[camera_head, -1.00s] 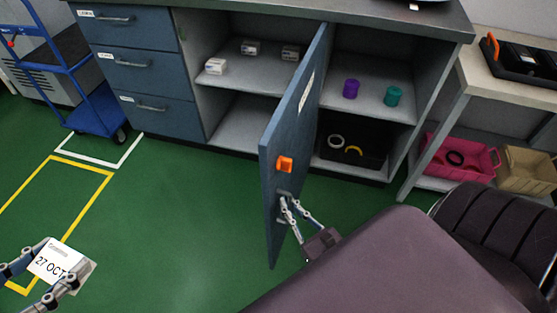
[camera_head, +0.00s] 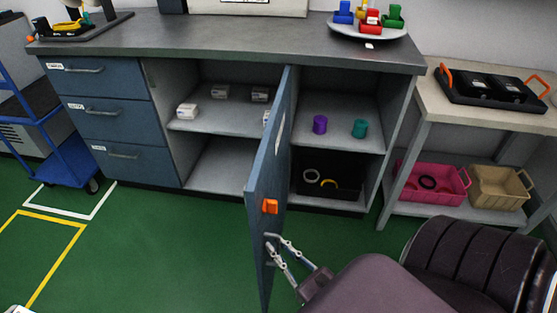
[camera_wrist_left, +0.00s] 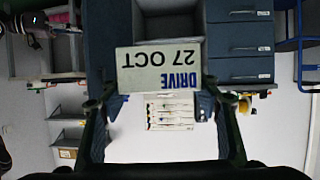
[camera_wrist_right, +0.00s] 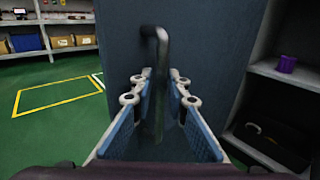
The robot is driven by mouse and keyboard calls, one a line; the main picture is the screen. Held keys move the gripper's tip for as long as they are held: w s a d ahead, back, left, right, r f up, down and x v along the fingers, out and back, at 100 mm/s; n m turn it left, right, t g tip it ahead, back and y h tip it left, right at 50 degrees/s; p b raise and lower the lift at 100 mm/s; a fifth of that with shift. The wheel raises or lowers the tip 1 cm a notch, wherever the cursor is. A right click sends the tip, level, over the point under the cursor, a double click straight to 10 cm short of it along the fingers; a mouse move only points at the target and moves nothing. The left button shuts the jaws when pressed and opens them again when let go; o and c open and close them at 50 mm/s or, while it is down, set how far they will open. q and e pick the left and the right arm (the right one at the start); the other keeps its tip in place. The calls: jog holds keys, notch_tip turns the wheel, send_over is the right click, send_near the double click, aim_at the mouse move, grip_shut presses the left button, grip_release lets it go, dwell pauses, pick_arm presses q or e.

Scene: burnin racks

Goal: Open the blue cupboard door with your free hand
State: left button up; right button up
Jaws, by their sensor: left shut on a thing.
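The blue cupboard door (camera_head: 264,180) stands swung out from the cupboard, with the shelves on both sides of it in view. An orange latch piece (camera_head: 270,206) is on it, above the handle. My right gripper (camera_head: 274,249) is at the handle; in the right wrist view the grey bar handle (camera_wrist_right: 158,75) stands between its spread fingers (camera_wrist_right: 160,95). I see gaps beside the bar. My left gripper (camera_wrist_left: 162,105) is shut on a white box labelled "DRIVE 27 OCT" (camera_wrist_left: 158,69). In the head view only a corner of that box shows at bottom left.
Inside the cupboard are small white boxes (camera_head: 187,111), a purple cup (camera_head: 320,124), a teal cup (camera_head: 359,128) and a black bin (camera_head: 345,178). A side table (camera_head: 440,100) with pink (camera_head: 405,170) and tan bins stands right. A blue trolley (camera_head: 70,165) stands left. Green floor is clear in front.

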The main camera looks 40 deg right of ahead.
jog(key=shift+s, duration=0.1)
jog(key=s, duration=1.2)
jog(key=shift+w, duration=0.1)
